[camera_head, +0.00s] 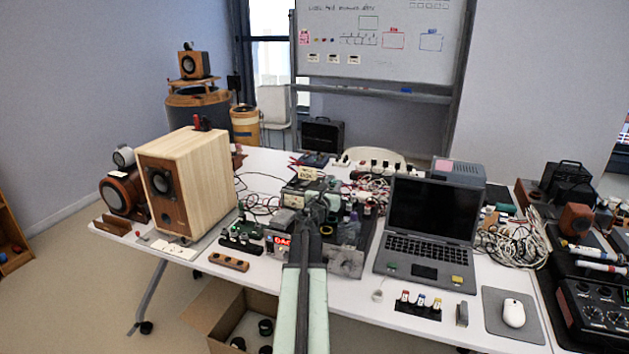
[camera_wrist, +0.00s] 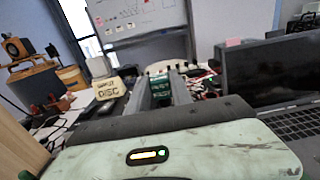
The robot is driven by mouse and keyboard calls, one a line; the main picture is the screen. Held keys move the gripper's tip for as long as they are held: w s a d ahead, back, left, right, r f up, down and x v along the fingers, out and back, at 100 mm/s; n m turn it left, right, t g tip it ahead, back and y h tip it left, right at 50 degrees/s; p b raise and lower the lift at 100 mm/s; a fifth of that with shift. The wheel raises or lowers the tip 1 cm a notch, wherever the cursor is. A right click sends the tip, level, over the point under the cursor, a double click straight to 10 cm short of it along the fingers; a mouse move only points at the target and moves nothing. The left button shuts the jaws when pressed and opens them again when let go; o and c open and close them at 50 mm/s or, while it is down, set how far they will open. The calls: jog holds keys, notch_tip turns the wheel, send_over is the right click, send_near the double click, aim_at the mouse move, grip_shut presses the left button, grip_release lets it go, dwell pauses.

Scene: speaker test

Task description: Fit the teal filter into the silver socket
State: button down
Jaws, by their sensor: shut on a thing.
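My gripper (camera_wrist: 160,82) points away over the workbench, its two grey fingers closed on a small dark teal part, the teal filter (camera_wrist: 162,83), in the wrist view. The filter sits between the fingers, and its lower part is hidden. In the head view my gripper (camera_head: 318,208) is above the cluttered middle of the table, and the filter is too small to make out there. A silver metal block (camera_head: 345,263) stands right of my arm near the front edge. I cannot tell whether it is the silver socket.
A wooden speaker (camera_head: 188,180) stands on the left of the white table. An open laptop (camera_head: 430,225) is close on the right, with a white mouse (camera_head: 513,312) beyond it. Tangled cables and electronics crowd the middle. An open cardboard box (camera_head: 240,318) is below the front edge.

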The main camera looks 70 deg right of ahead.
jog(key=shift+w+r, duration=0.1)
jog(key=shift+r, duration=0.05)
jog(key=a+r+p, duration=0.5)
jog(key=w+d, duration=0.1)
jog(key=d, duration=0.4)
jog(key=w+d+f+b, duration=0.1)
jog(key=w+d, duration=0.1)
jog(key=d, duration=0.3)
jog(key=w+d+f, duration=0.1)
jog(key=w+d, duration=0.1)
jog(key=d, duration=0.3)
jog(key=shift+d+b, duration=0.2)
jog(key=shift+b, duration=0.2)
notch_tip(320, 180, down, 4)
jog(key=b, duration=0.4)
jog(key=shift+f, duration=0.15)
jog(key=c, duration=1.1)
grip_release()
jog(key=shift+c, duration=0.2)
